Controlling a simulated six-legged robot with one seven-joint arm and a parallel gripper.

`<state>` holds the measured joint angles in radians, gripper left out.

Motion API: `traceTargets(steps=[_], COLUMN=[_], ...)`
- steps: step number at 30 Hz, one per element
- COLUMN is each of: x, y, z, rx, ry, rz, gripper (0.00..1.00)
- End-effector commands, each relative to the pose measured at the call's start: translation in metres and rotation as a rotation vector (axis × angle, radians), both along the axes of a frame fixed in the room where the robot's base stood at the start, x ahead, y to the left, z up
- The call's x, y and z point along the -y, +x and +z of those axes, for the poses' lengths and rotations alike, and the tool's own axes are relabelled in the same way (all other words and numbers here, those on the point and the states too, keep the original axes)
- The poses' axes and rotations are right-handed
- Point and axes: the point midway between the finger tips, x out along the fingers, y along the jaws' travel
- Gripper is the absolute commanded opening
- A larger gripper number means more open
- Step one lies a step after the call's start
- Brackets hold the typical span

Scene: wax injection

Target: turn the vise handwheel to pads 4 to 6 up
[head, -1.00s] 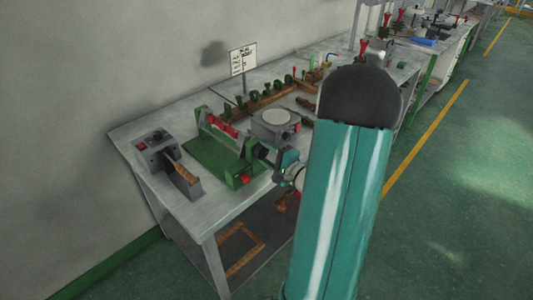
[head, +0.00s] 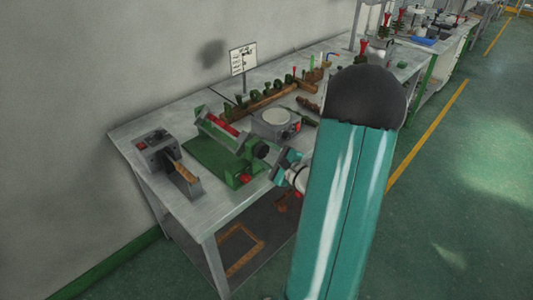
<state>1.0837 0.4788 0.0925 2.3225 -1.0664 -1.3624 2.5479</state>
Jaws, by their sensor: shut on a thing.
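The vise is a green fixture (head: 212,157) on the near bench, with a tilted cradle (head: 215,131) that bears a row of red pads (head: 226,127). The pads face up and toward me; their numbers are too small to read. The dark handwheel (head: 261,150) is at the right end of the cradle, above a red knob (head: 245,178). My gripper (head: 271,158), teal and dark, is at the right of the handwheel and is shut on it. The fingertips are small, and the exact contact is hard to make out.
A grey box with a red switch and a wooden-handled tool (head: 168,160) stands at the left. A round-topped grey device (head: 275,122) is close behind the handwheel. A wooden rack (head: 266,98) and a sign (head: 243,59) are farther back. The floor at right is clear.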

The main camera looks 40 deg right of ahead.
Motion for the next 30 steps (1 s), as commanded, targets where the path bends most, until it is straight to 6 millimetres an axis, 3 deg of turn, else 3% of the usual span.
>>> traceTargets(steps=[30], x=[-0.0001], y=[-0.0027], z=[-0.0018], rx=[-0.013], ry=[0.480], rz=[-0.004], gripper=[0.24])
